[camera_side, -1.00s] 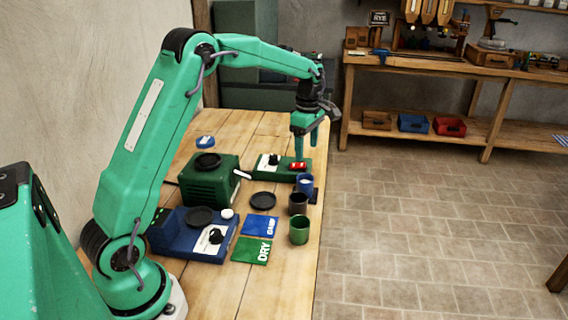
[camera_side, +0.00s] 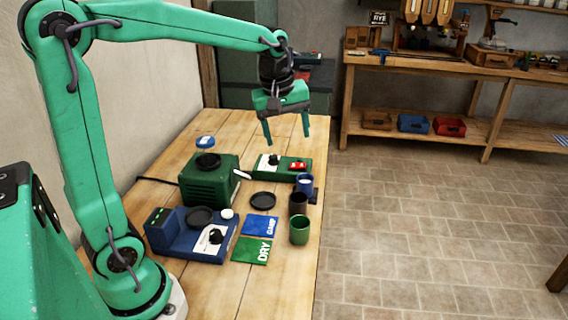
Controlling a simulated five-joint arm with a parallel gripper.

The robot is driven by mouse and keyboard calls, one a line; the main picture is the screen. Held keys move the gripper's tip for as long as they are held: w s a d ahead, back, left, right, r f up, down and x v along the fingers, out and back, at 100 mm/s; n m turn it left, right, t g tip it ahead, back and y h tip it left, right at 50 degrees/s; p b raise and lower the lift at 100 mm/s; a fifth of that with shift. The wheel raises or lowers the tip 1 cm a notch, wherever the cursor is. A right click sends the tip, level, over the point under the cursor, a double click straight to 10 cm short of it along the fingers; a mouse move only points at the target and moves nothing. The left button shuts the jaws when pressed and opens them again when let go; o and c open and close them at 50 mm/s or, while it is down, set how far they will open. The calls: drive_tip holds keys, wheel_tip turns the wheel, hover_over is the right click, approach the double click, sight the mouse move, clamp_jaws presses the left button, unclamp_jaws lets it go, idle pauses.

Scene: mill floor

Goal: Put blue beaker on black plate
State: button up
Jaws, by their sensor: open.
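The blue beaker (camera_side: 305,185), with pale contents, stands upright near the table's right edge. A dark flat pad (camera_side: 315,196) shows at its right side; I cannot tell whether the beaker stands on it or beside it. A round black plate (camera_side: 262,201) lies bare on the table, left of and nearer than the beaker. My gripper (camera_side: 287,140) is open and empty, fingers pointing down, well above the far part of the table and apart from the beaker.
A dark beaker (camera_side: 298,203) and a green beaker (camera_side: 299,230) stand in front of the blue one. Blue (camera_side: 259,226) and green (camera_side: 251,251) cards lie flat. A green box (camera_side: 210,182), a blue device (camera_side: 190,236) and a green device (camera_side: 283,169) take up the left and back.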

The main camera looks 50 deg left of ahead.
drive_tip(key=s+d+f+m+t, duration=0.1)
drive_tip(key=s+d+m+t, duration=0.2)
drive_tip(key=s+m, duration=0.9)
drive_tip(key=shift+s+d+m, duration=0.3)
drive_tip(key=shift+s+d, duration=0.8)
drive_tip(key=shift+s, duration=1.65)
